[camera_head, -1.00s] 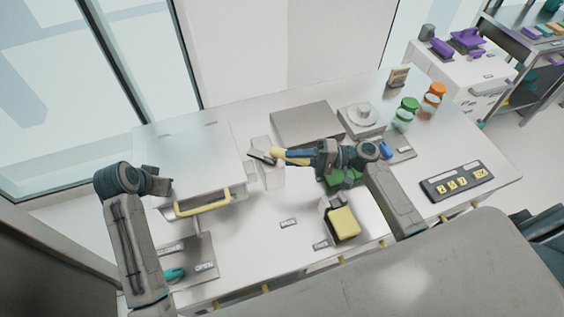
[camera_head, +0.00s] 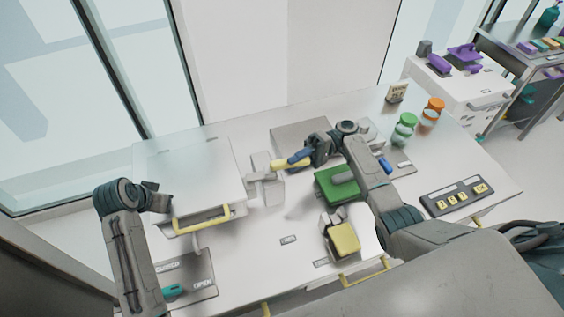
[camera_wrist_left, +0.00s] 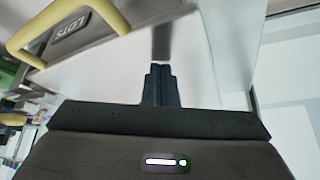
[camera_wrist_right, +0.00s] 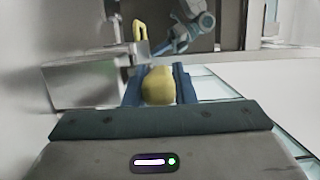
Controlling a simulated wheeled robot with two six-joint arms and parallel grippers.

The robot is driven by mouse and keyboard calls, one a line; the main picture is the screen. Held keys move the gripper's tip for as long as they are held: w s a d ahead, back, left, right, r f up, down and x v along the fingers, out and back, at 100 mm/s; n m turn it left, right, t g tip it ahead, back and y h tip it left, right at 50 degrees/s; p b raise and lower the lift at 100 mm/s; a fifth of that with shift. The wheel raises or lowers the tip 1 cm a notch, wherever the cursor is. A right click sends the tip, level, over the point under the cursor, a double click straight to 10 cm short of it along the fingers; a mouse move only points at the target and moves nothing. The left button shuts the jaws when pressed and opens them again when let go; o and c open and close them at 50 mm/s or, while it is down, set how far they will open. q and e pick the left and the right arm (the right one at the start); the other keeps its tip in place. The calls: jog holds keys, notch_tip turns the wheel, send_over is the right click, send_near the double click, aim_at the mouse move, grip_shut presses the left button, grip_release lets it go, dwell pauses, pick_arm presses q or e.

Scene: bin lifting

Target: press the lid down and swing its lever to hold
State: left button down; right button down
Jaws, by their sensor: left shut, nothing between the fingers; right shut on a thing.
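The pale lid (camera_head: 190,165) lies over the bin at the left, with a yellow handle (camera_head: 203,222) along its front edge. The grey lever (camera_head: 262,177) stands at the lid's right side; its yellow grip (camera_head: 283,164) points to the right. My right gripper (camera_head: 293,160) is shut on this grip, which also shows between the blue fingers in the right wrist view (camera_wrist_right: 158,86). My left gripper (camera_wrist_left: 162,85) is shut and empty, its fingertips over a pale surface; I cannot tell whether they touch it. In the head view its fingers are hard to make out.
A green block (camera_head: 335,181) and a yellow-topped block (camera_head: 344,239) sit right of the bin. A labelled panel with a teal knob (camera_head: 173,290) is at the front left. Jars (camera_head: 404,128) and a dark button panel (camera_head: 458,192) are at the right.

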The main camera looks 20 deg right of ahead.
jog(key=shift+s+a, duration=0.1)
jog(key=c, duration=1.2)
grip_release()
jog(key=shift+r, duration=0.1)
